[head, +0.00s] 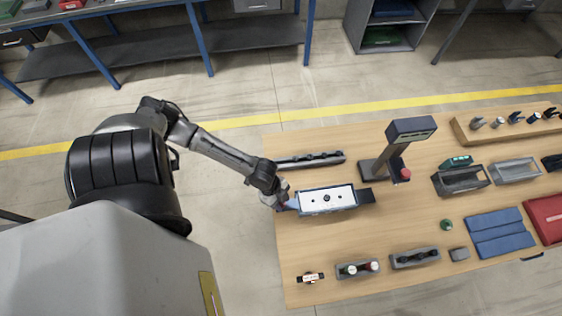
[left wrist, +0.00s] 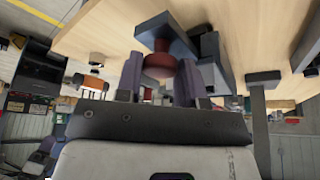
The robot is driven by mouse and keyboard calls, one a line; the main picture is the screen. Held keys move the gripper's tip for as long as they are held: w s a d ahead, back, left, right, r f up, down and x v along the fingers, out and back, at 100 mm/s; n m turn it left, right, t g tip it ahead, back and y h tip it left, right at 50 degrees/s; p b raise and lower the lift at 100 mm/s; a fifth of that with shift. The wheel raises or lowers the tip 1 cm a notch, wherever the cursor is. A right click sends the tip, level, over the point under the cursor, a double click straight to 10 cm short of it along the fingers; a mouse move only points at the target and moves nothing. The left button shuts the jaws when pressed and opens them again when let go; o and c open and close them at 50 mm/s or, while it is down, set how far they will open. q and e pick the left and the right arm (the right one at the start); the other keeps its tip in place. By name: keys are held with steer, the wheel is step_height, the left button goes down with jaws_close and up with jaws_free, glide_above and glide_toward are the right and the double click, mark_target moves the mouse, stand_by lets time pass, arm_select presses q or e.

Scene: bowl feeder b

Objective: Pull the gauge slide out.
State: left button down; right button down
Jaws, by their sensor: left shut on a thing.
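The gauge body (head: 318,209) is a blue-edged box with a white top and dark spots, lying on the wooden table. My left gripper (head: 287,204) is at the box's left end. In the left wrist view, my left gripper's two purple-grey fingers (left wrist: 160,72) are shut on a dark red round knob (left wrist: 158,62), which I take to be the gauge slide's. A dark blue-grey block (left wrist: 158,28) lies just beyond the knob. How far the slide is out cannot be told. My right gripper is not in view.
A long grey rail (head: 310,160) lies behind the box. A dark stand (head: 378,172) with a red button rises to the right. Holders with knobs (head: 357,270) and a small orange-and-white item (head: 310,278) lie in front. The floor left of the table is clear.

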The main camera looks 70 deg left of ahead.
arm_select(q)
steer(key=c, duration=1.2)
jaws_free()
steer(key=shift+s+d, duration=0.1)
steer(key=o, duration=0.3)
steer(key=shift+s, duration=0.15)
steer(key=shift+o, duration=0.7)
steer(key=v, duration=1.3)
steer(key=shift+a+r, duration=0.25)
steer(key=shift+r, duration=0.1)
